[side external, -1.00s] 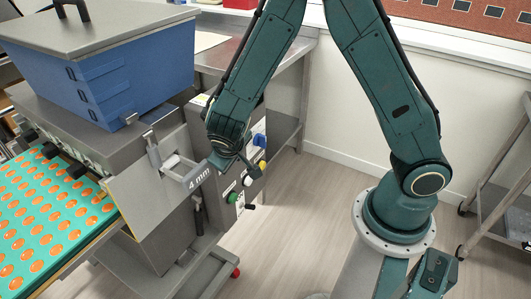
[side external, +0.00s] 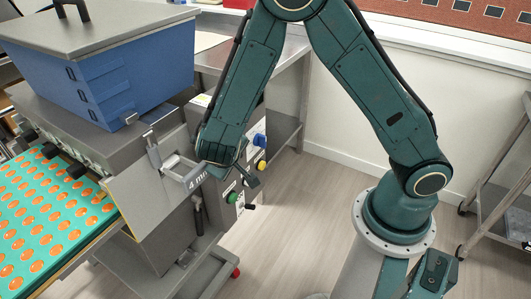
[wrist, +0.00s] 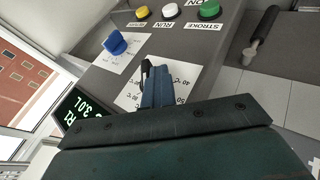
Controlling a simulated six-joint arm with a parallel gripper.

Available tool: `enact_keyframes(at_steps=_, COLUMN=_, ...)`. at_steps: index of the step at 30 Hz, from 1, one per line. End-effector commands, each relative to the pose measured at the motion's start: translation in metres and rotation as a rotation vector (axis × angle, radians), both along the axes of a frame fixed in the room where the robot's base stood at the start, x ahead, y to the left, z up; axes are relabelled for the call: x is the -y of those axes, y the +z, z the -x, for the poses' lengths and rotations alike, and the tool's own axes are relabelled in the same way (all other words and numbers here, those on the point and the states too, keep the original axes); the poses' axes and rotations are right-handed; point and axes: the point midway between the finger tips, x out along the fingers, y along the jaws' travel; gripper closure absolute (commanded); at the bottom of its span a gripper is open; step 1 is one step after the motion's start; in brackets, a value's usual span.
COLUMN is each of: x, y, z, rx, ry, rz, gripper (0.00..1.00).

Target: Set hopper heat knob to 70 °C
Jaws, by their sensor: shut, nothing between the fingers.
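The control panel (side external: 248,155) of the depositor carries a white dial card (wrist: 186,73) with °C marks, of which 40 and 50 can be read in the wrist view. My gripper (wrist: 151,72) is shut and empty, its narrow fingers over this card. The fingers and the dark gripper body hide the middle and lower part of the card. In the side view my gripper (side external: 248,178) is close in front of the panel.
A bright blue knob (wrist: 115,43) sits on a neighbouring card. Yellow (wrist: 141,12), white (wrist: 170,10) and green (wrist: 209,9) buttons line the panel. A black handle (wrist: 265,30) sticks out beside it. A green-lit display (wrist: 85,115) is at left. Floor (side external: 300,230) is clear.

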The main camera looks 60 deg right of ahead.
Motion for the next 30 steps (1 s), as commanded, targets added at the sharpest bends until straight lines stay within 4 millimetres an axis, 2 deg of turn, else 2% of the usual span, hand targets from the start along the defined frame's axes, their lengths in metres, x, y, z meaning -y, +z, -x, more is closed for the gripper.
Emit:
enact_keyframes(at_steps=9, x=0.002, y=0.013, z=-0.001, rx=0.007, ry=-0.003, rz=0.005, gripper=1.0)
enact_keyframes(at_steps=20, x=0.001, y=0.015, z=0.0, rx=0.005, ry=-0.005, rz=0.005, gripper=1.0)
enact_keyframes(at_steps=25, x=-0.007, y=0.015, z=-0.001, rx=0.005, ry=-0.002, rz=0.004, gripper=1.0)
enact_keyframes(at_steps=30, x=-0.026, y=0.014, z=-0.001, rx=0.004, ry=0.003, rz=0.0, gripper=1.0)
